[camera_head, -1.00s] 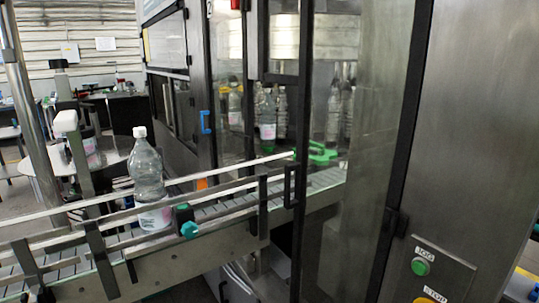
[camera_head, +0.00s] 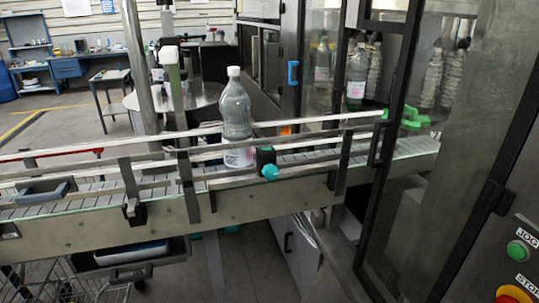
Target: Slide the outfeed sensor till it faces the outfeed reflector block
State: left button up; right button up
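A small black block with a teal knob (camera_head: 266,163) sits on the near guide rail of the conveyor, just right of a clear bottle; it looks like the outfeed sensor. I cannot pick out the outfeed reflector block with certainty. The bottle (camera_head: 236,120) stands upright on the conveyor between the rails, with a white cap and a pale label. The conveyor (camera_head: 95,232) runs from the left edge to the machine at right. Neither of my grippers shows in the head view.
A glass machine door with a black frame (camera_head: 392,150) and a panel with a green button (camera_head: 518,250) stand at right. Bottles (camera_head: 356,75) are inside the machine. A wire cart (camera_head: 95,290) is below the conveyor at left. A round table (camera_head: 190,97) stands behind.

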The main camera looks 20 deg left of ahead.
aim_at(266, 155)
jog(key=i+j, duration=0.2)
jog(key=j, duration=0.15)
jog(key=i+j+u, duration=0.1)
jog(key=j, duration=0.25)
jog(key=i+j, duration=0.3)
